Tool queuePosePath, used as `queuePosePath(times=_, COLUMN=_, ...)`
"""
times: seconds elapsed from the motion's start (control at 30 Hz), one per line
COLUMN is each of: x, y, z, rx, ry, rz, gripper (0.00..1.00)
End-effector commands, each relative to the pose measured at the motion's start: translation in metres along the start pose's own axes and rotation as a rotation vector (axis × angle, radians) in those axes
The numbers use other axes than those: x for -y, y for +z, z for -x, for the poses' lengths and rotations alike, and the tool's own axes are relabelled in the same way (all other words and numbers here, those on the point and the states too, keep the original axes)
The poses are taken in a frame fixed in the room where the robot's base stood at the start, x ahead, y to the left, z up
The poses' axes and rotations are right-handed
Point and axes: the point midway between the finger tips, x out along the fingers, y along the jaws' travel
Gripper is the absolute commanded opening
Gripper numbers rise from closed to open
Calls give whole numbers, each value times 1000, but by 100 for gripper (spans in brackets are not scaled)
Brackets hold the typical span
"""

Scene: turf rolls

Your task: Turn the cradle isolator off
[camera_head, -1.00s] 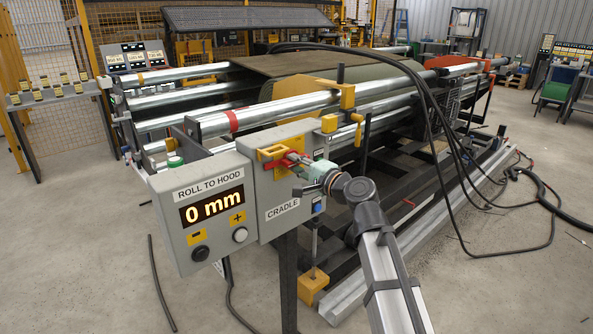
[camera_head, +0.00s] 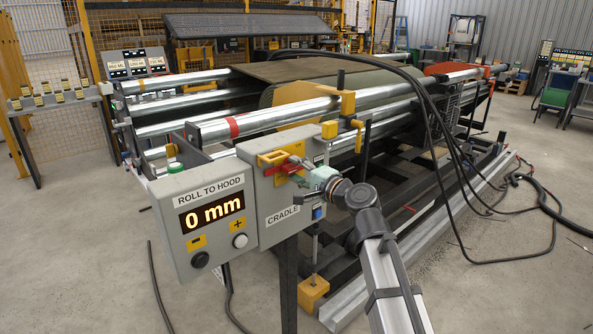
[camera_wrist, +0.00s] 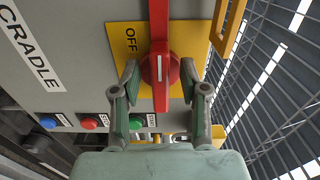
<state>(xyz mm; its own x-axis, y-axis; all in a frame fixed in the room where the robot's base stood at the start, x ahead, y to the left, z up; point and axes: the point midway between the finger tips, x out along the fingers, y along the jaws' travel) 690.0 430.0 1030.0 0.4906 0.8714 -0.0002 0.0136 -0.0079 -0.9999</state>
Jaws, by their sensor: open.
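The cradle isolator is a red rotary handle (camera_wrist: 160,68) on a yellow plate (camera_wrist: 124,42) marked OFF, on the grey CRADLE box. In the wrist view the handle runs up and down the picture, with a white mark on its hub, and OFF is to its left. In the head view the handle (camera_head: 292,166) lies roughly level across the box. My gripper (camera_wrist: 159,77) is open, its fingers on either side of the handle's hub, close to it. I cannot tell whether they touch it. The head view shows my gripper (camera_head: 308,173) in front of the box, partly hiding the handle.
Blue (camera_wrist: 48,123), red (camera_wrist: 89,123) and green (camera_wrist: 136,122) buttons sit beside the plate. The ROLL TO HOOD box (camera_head: 205,217), reading 0 mm, adjoins on the left. Metal rollers (camera_head: 265,120) lie behind.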

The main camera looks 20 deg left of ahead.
Motion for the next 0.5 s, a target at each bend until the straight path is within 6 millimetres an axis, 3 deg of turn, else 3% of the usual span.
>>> queuePosePath(times=0.17, x=0, y=1, z=22, rx=-3, ry=-1, rz=0, gripper=44)
queuePosePath(times=0.5, x=0, y=1, z=87, rx=-2, ry=-1, rz=1, gripper=44)
